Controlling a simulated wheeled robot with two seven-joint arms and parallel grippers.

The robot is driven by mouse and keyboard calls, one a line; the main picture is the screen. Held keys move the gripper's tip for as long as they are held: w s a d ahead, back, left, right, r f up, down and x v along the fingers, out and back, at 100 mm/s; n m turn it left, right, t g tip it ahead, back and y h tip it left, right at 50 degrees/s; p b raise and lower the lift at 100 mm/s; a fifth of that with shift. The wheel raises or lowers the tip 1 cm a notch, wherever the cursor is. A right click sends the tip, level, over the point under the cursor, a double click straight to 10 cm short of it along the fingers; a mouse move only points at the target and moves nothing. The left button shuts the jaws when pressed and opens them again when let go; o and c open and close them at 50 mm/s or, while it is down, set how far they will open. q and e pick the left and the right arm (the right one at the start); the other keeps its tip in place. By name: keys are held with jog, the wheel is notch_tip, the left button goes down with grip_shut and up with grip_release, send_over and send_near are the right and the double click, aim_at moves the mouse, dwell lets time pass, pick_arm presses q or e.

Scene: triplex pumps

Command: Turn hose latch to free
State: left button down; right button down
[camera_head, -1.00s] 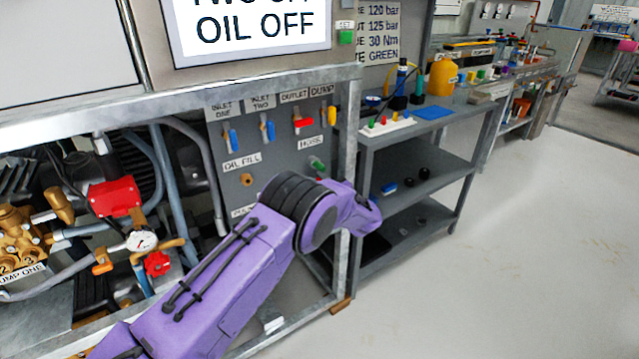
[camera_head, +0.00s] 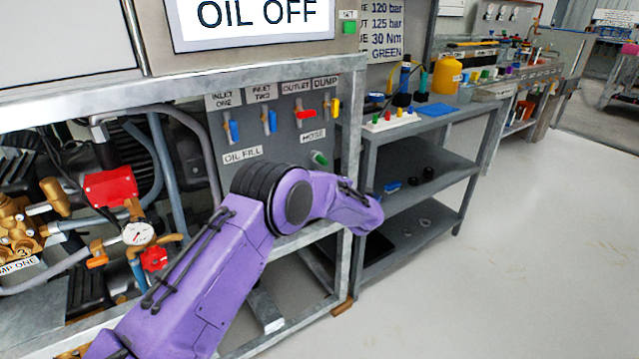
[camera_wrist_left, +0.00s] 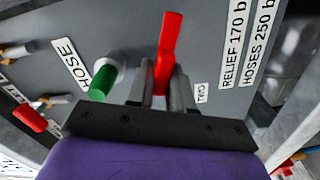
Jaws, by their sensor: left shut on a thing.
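In the left wrist view a red lever (camera_wrist_left: 166,48) stands up from the grey panel, with its lower part between the two fingers of my left gripper (camera_wrist_left: 161,90). The gripper is shut on this lever. The green hose fitting (camera_wrist_left: 103,80) sticks out of the panel just left of the fingers, beside the HOSE label (camera_wrist_left: 76,68). A small label (camera_wrist_left: 202,93) right of the fingers is too small to read surely. In the head view the green fitting (camera_head: 319,158) shows below the HOSE label, while my purple arm hides the red lever and my left gripper. My right gripper is not in view.
Inlet, outlet and dump valves (camera_head: 270,121) sit higher on the panel. A galvanised frame post (camera_head: 352,140) borders the panel on the right, close to my arm. A grey shelf cart (camera_head: 425,170) stands beyond it. The floor at right is clear.

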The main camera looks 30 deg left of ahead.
pick_arm(q)
jog(key=shift+f+n+b, duration=0.15)
jog(key=shift+n+b, duration=0.3)
jog(key=shift+n, duration=0.55)
jog(key=shift+f+n+b, duration=0.15)
jog(key=shift+n+b, duration=0.3)
jog(key=shift+n, duration=0.55)
jog(key=c, duration=1.1)
grip_release()
jog(key=shift+d, duration=0.1)
jog(key=v, duration=1)
jog(key=shift+d+p, duration=0.25)
jog(key=shift+p, duration=0.2)
